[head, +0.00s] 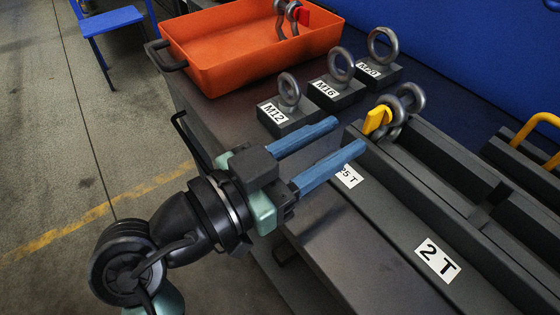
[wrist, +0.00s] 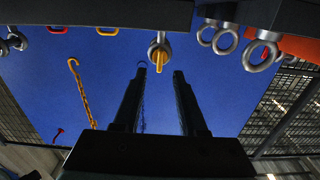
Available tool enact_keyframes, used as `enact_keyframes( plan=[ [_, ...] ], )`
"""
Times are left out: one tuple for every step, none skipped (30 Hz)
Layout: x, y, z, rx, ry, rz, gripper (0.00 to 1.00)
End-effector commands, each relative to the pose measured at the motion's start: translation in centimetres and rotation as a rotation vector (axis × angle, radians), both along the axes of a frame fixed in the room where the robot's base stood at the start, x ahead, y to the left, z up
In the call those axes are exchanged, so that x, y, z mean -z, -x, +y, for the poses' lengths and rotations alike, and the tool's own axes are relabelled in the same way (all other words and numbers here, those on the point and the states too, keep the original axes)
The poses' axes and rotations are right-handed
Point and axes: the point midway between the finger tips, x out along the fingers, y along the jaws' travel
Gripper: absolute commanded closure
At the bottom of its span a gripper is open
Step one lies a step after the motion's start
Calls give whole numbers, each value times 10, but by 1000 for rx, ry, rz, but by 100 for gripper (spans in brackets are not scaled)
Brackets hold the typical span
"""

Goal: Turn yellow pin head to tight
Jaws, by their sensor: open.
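The yellow pin head (head: 376,120) is a flat tab on the left side of a grey shackle (head: 411,96), which stands on the dark counterweight bar (head: 475,232) marked 2 T. My gripper (head: 349,135) has two blue fingers, open and empty, pointing toward the pin head from the left, a short gap away. In the wrist view the yellow pin head (wrist: 159,62) hangs in front of the grey shackle, beyond and between my fingertips (wrist: 160,71). How far the pin is screwed in cannot be told.
Grey eye bolts on blocks marked M12 (head: 289,104), M16 (head: 340,78) and M20 (head: 381,58) stand behind my gripper. An orange tray (head: 235,65) holding a shackle with a red pin is at the back. A yellow handle (head: 535,122) is at the right.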

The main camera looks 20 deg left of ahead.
Motion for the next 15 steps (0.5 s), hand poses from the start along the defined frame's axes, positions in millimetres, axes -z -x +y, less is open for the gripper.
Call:
enact_keyframes(
  plan=[
    [0, 10, 10, -7, 0, 1, 59],
    [0, 15, 13, -6, 0, 1, 59],
    [0, 23, 18, -7, -1, 1, 59],
    [-1, 27, 22, -7, -1, 1, 59],
    [-1, 32, 25, -6, -1, -1, 59],
    [-1, 38, 29, -5, -1, -1, 59],
    [-1, 42, 32, -5, -2, -1, 59],
    [-1, 45, 34, -4, -1, 0, 59],
    [-1, 49, 37, -3, 0, -1, 59],
    [-1, 52, 39, -4, 0, 0, 59],
    [-1, 54, 41, -3, 0, 0, 59],
    [0, 57, 42, -1, -1, -1, 59],
    [0, 58, 43, -1, -1, -1, 59],
    [0, 59, 43, -1, -1, -1, 59],
    [0, 60, 44, -1, -1, -1, 59]
  ],
)
